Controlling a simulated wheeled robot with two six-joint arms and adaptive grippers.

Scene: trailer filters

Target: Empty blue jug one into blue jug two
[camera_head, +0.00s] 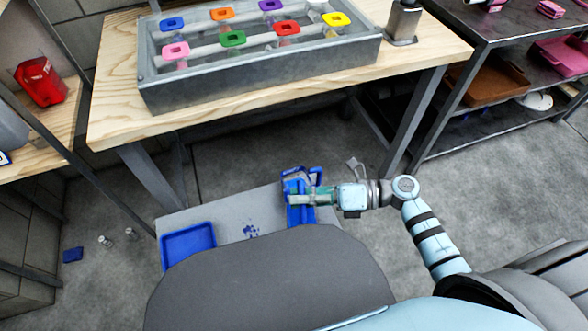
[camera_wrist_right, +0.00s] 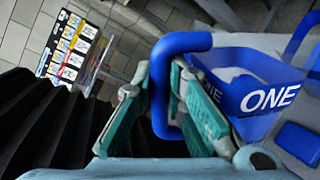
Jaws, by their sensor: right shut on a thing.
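Blue jug one (camera_wrist_right: 262,95), marked "ONE", fills the right of the right wrist view, with its thick blue handle (camera_wrist_right: 186,43) towards me. My right gripper (camera_wrist_right: 163,80) is shut on this handle, one finger on each side. In the head view, my right gripper (camera_head: 297,197) is at the blue jugs over the grey platform. Part of another blue thing, probably blue jug two (camera_wrist_right: 302,28), shows at the upper right of the wrist view. In the head view the jugs overlap, and I cannot tell their contents. My left gripper is out of view.
A blue tray (camera_head: 188,244) sits on the left of the grey platform (camera_head: 235,208). Small blue spots (camera_head: 251,231) lie between tray and jugs. The wooden table (camera_head: 115,105) behind holds a metal bin (camera_head: 260,85) with coloured-handled items. A dark shelf (camera_head: 480,75) stands at right.

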